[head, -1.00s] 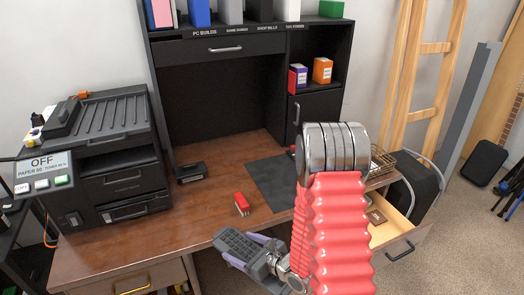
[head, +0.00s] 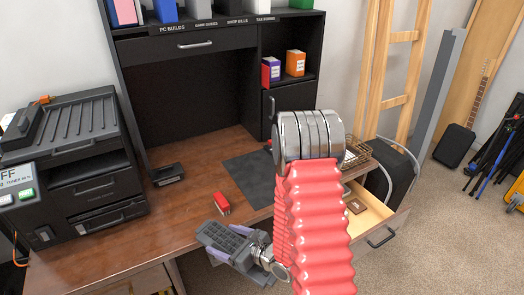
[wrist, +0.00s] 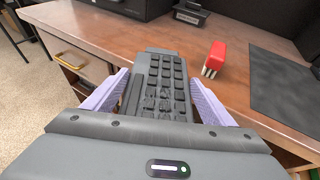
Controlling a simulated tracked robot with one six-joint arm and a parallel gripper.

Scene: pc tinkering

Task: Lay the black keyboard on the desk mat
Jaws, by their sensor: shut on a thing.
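The black keyboard (wrist: 160,84) is held between the two purple fingers of my gripper (wrist: 157,97), which is shut on it. In the head view the keyboard (head: 222,236) is at the front edge of the wooden desk, with my gripper (head: 232,243) around it. It looks held above the desk edge, though its exact height is hard to tell. The dark grey desk mat (head: 250,177) lies flat on the desk, behind and to the right of the keyboard. My red arm hides its right part. In the wrist view the mat (wrist: 285,92) is at the right.
A red block-like object (head: 222,204) with pale prongs stands on the desk between keyboard and mat. A small black device (head: 168,174) sits further back. A black printer (head: 75,165) fills the left. An open drawer (head: 366,212) juts out at the right. The visible mat surface is clear.

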